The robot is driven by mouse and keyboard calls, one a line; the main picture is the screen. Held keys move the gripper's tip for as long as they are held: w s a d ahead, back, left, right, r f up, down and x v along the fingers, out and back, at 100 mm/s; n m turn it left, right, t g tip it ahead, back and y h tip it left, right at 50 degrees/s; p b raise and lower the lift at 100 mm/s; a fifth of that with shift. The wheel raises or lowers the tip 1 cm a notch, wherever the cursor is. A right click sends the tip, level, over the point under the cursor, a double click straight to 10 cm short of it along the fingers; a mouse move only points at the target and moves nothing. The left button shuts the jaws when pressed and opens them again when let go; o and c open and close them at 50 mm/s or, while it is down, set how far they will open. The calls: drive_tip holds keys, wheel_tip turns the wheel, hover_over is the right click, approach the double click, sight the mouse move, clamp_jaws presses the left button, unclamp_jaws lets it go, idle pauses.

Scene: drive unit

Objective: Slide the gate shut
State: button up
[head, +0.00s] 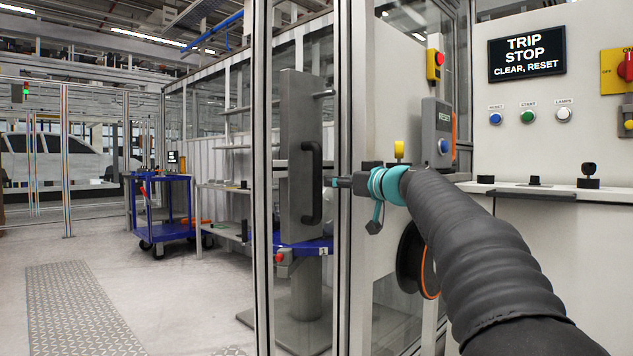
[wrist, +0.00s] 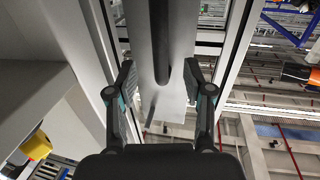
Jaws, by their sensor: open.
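The gate's grey upright plate (head: 296,110) stands behind the aluminium posts of the glazed enclosure in the head view. A black vertical bar handle (head: 313,182) is fixed to it. My gripper (head: 333,182) is just right of the handle at its mid height, with a small gap seeming to show. In the wrist view my gripper (wrist: 161,75) is open, one finger on each side of the black handle (wrist: 159,40), which runs down from the top between them. I cannot tell whether the fingertips reach past the bar. Nothing is held.
Aluminium posts (head: 342,100) stand close beside my gripper. A control panel (head: 530,120) with buttons and a sign reading "TRIP STOP CLEAR, RESET" (head: 526,54) is at right. A blue cart (head: 172,230) stands behind at left. The left floor is mostly clear.

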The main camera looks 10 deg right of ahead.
sight(320, 179)
drive_tip(key=p+x, duration=0.2)
drive_tip(key=x, duration=0.7)
drive_tip(key=shift+w+a, duration=0.2)
drive_tip(key=shift+w, duration=0.15)
drive_tip(key=shift+f, duration=0.1)
drive_tip(key=shift+c, duration=0.3)
clamp_jaws()
